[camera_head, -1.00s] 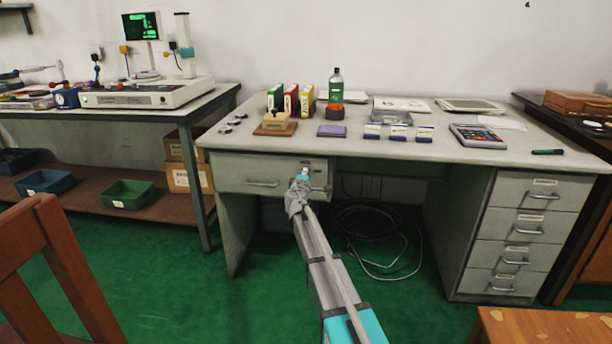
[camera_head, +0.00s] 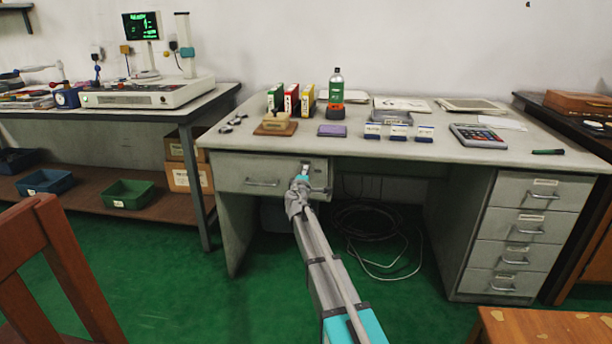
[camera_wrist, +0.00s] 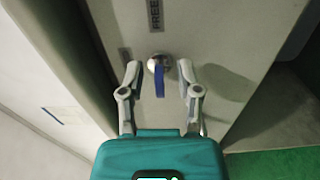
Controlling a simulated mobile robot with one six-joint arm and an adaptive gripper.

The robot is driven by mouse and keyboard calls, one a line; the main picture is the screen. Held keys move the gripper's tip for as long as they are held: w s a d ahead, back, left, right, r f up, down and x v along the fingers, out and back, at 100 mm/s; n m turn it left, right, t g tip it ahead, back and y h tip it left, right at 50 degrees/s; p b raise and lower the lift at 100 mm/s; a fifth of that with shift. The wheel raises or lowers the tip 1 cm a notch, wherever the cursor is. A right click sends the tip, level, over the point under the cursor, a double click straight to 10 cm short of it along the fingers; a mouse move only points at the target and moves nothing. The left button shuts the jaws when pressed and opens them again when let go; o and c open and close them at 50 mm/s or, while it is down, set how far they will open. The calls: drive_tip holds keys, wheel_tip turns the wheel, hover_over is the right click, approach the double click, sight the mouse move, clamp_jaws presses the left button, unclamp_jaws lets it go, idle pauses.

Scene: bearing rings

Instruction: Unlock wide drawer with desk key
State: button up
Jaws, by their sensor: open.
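The wide drawer (camera_head: 230,172) is shut under the left part of the grey desk, with a bar handle (camera_head: 262,183). In the wrist view its grey front (camera_wrist: 222,40) has a round metal lock (camera_wrist: 153,64). The desk key (camera_wrist: 159,82) shows as a blue upright piece at the lock; it appears to be in it, though its shaft is hidden. My gripper (camera_wrist: 158,68) is open, with one finger on each side of the key and visible gaps to it. In the head view my gripper (camera_head: 305,167) is at the drawer front's right part and hides the lock.
A label reading "FREE" (camera_wrist: 155,14) is above the lock. A drawer stack (camera_head: 530,235) stands at the desk's right. Cables (camera_head: 375,235) lie on the green floor under the desk. A wooden chair (camera_head: 45,250) is at the left front. The floor between is clear.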

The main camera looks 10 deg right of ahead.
drive_tip(key=v, duration=1.1)
drive_tip(key=shift+s, duration=0.25)
drive_tip(key=s+d+f+m+g+h+p, duration=0.1)
drive_tip(key=s+d+f+m+g, duration=0.2)
drive_tip(key=s+m, duration=0.15)
drive_tip(key=s+d+f+m+g+p, duration=0.1)
drive_tip(key=s+d+f+m+g, duration=0.1)
drive_tip(key=s+d+m+g, duration=0.3)
drive_tip(key=s+d+f+m+g+h+p, duration=0.1)
drive_tip(key=s+d+f+m+g+p, duration=0.15)
drive_tip(key=s, duration=0.45)
drive_tip(key=s+a+f+m+g+y+p, duration=0.1)
drive_tip(key=s+a+f+g+y, duration=0.2)
drive_tip(key=s, duration=0.5)
drive_tip(key=s+a+f+m+g+y+p, duration=0.1)
drive_tip(key=s+a+f+g+y, duration=0.2)
drive_tip(key=s, duration=0.6)
wheel_tip(320, 180, up, 39)
drive_tip(key=a+y+p, duration=0.1)
drive_tip(key=p, duration=3.7)
drive_tip(key=shift+s+r+g+y, duration=0.25)
drive_tip(key=shift+g+y, duration=0.05)
drive_tip(key=shift+g, duration=0.05)
